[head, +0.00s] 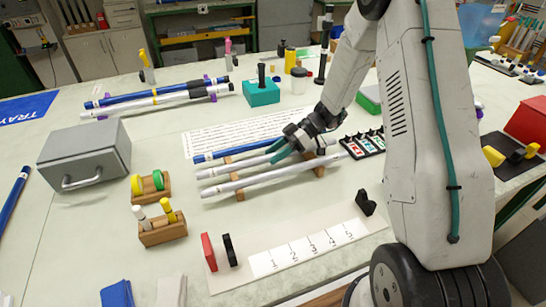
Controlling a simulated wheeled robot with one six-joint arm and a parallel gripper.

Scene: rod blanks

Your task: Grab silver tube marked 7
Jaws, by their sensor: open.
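Three long rods lie side by side on low wooden supports at the middle of the table. The back one is a blue rod (225,153); in front of it are a pale silver-white middle rod (222,170) and a pale front rod (265,178). No number 7 can be read on any of them, so I cannot tell which is the marked tube. My gripper (277,151), with teal fingers, is open over the right half of the rods, near the blue and middle rods. It hides part of them; contact cannot be told.
A grey box with a handle (85,155) stands left. Wooden holders (163,232) stand front left. More rods (150,98) lie at the back left. A numbered strip (308,248) lies in front, and a dark tray of small cards (362,145) is right of the rods.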

